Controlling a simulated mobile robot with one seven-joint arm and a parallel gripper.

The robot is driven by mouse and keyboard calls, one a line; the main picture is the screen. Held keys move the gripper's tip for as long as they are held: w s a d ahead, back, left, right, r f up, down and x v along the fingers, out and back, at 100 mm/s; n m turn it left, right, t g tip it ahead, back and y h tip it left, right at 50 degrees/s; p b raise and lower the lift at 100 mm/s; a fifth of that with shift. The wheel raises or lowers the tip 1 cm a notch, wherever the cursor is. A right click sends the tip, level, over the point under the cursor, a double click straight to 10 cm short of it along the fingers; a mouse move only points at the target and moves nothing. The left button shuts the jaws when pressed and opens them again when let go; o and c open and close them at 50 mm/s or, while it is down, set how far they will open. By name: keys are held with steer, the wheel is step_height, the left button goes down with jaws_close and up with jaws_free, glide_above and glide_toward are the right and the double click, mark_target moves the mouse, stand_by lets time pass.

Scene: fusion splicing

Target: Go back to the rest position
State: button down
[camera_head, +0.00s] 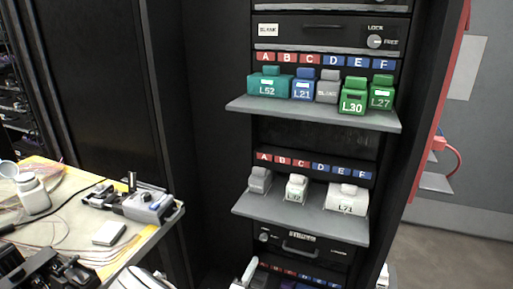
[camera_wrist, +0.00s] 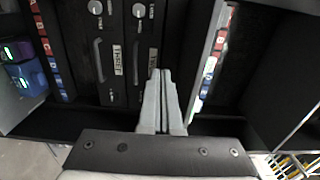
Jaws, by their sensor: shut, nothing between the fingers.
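My gripper (camera_wrist: 159,103) shows in the wrist view with its two grey fingers together and nothing between them. It points toward the black rack, in front of dark panels (camera_wrist: 110,50) with knobs and handles. In the head view my gripper does not clearly show; a white part at the bottom left may be my arm. The rack (camera_head: 222,100) stands upright in the middle of the head view.
An upper shelf (camera_head: 385,121) holds teal, blue, grey and green modules. A lower shelf (camera_head: 300,227) holds grey and white modules. At left, a table (camera_head: 150,240) bears a splicing device (camera_head: 140,205), a white bottle (camera_head: 33,194) and cables. Grey floor (camera_head: 440,255) is clear at right.

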steer(key=s+d+r+m+g+h, duration=0.4)
steer(key=d+r+m+g+h, duration=0.35)
steer(key=d+r+m, duration=0.7)
steer(key=s+d+r+m+g+y, duration=0.2)
steer(key=s+r+m+g+y, duration=0.15)
steer(key=s+m, duration=0.4)
steer(key=s+d+r+m+g+y, duration=0.2)
steer(key=s+d+r+m+g, duration=0.15)
steer(key=m, duration=0.65)
steer(key=s+a+r+m+t+y, duration=0.2)
steer(key=s+r+m+y, duration=0.25)
steer(key=s+m, duration=0.35)
steer(key=s+a+r+m+t+y, duration=0.1)
steer(key=s+a+r+m+y, duration=0.35)
steer(key=m, duration=0.45)
step_height(320, 180, up, 22)
steer(key=d+p, duration=0.1)
steer(key=p, duration=1.8)
steer(key=shift+s+d+f+m+h+p, duration=0.2)
steer(key=shift+s+d+m+h+p, duration=0.1)
steer(key=shift+s+m, duration=0.1)
